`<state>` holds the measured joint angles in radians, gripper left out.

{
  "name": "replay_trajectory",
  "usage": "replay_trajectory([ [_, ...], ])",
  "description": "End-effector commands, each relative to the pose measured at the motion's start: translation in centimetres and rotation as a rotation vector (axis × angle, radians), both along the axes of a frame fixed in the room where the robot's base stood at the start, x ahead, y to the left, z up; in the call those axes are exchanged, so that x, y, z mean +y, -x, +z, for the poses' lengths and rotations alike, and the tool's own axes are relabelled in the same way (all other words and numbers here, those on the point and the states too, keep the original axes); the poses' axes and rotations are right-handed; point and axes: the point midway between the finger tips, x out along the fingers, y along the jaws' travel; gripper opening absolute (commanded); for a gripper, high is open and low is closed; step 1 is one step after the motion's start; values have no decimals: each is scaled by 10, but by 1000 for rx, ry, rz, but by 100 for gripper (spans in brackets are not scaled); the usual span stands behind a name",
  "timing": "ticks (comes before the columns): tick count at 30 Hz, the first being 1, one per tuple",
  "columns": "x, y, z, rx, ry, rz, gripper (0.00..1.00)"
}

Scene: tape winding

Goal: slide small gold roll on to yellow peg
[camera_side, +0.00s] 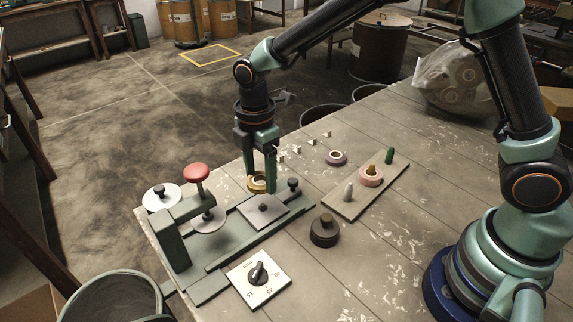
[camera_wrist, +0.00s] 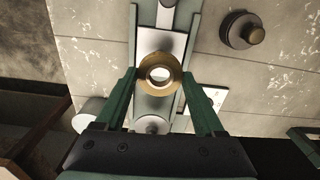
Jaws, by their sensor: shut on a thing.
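The yellow peg (camera_side: 371,168) stands in the middle of a peg board (camera_side: 347,208), to the right and well apart from the roll. A pink roll (camera_side: 370,180) is around the yellow peg's base, with its tip above.
A green peg (camera_side: 389,156) and a pale grey peg (camera_side: 349,191) flank the yellow one. The fixture's red knob (camera_side: 196,172) rises at left. A dial plate (camera_side: 258,278) lies in front.

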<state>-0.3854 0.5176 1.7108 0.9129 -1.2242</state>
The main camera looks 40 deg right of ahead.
Motion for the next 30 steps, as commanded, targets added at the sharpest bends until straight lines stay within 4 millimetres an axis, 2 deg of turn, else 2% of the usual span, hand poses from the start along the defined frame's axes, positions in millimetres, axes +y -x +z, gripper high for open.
replay_trajectory([
  [1,1,-2,17,-9,-3,0,9],
  [6,0,-1,64,-7,-2,0,9],
  [12,0,-1,104,-4,-1,0,9],
  [16,0,-1,119,-2,-1,0,9],
  [20,-10,-1,124,0,0,-17,9],
  [23,-32,-3,117,2,1,-55,9],
  [26,-67,-2,105,4,1,-116,9],
  [30,-126,7,82,4,1,-220,9],
])
